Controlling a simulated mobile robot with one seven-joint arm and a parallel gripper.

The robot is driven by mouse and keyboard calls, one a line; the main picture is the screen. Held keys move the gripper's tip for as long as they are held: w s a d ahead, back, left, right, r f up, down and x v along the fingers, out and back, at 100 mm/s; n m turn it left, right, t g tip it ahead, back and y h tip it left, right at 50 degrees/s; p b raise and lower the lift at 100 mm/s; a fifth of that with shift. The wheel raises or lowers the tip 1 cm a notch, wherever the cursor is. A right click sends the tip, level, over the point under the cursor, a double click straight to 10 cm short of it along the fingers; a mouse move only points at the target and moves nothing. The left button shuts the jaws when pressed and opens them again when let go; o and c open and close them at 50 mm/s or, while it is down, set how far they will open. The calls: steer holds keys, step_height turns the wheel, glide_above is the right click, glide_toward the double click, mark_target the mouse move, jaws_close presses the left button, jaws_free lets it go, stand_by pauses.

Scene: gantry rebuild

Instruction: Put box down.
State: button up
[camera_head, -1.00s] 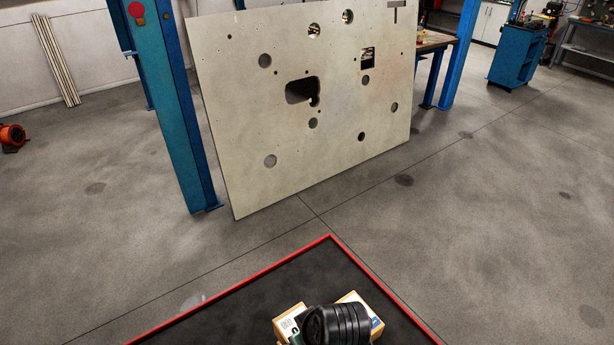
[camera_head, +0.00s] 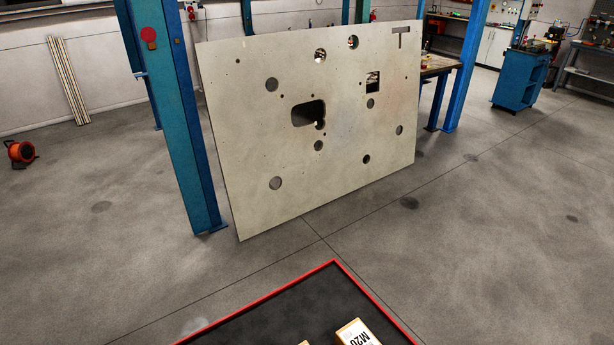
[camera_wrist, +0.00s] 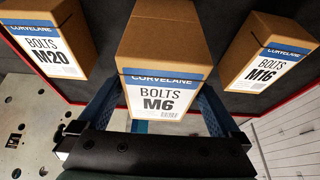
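A brown bolts box marked M6 (camera_wrist: 160,60), with a blue band and white label, is between the two blue fingers of my gripper (camera_wrist: 162,95) in the wrist view. The fingers lie close along both its sides and appear shut on it. I cannot tell whether its base touches the black mat (camera_wrist: 205,28).
An M20 bolts box (camera_wrist: 48,40) stands left of the held box and an M16 box (camera_wrist: 270,50) right, both apart from it. The M20 box also shows in the head view (camera_head: 356,334). The mat has a red edge (camera_head: 335,262). A holed panel (camera_head: 340,150) stands behind.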

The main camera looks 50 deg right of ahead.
steer(key=b+v, duration=0.1)
steer(key=v, duration=1.1)
steer(key=shift+s+r, duration=0.1)
steer(key=w+a+r+t+h, duration=0.1)
steer(key=w+a+r+t, duration=0.15)
steer(key=w+r, duration=0.5)
steer(key=w+a+r+n+t+h, duration=0.1)
steer(key=w+r+t, duration=0.3)
steer(key=r, duration=0.6)
steer(key=w+a+r+t+h, duration=0.1)
steer(key=w+r+t+h, duration=0.1)
steer(key=w+r+t, duration=0.5)
steer(key=a+r+n+t+y, duration=0.1)
steer(key=a+r, duration=0.3)
steer(key=r, duration=0.4)
steer(key=a+r+t, duration=0.1)
steer(key=a+r, duration=0.3)
steer(key=r, duration=0.4)
steer(key=s+a+r+t+y, duration=0.1)
steer(key=s+a+r+t, duration=0.3)
steer(key=r, duration=0.4)
steer(key=s+a+r+t+y, duration=0.2)
steer(key=s+a+r, duration=0.3)
steer(key=r, duration=0.4)
steer(key=shift+a+t+y, duration=0.3)
steer(key=shift+a+t, duration=0.25)
steer(key=shift+t, duration=0.3)
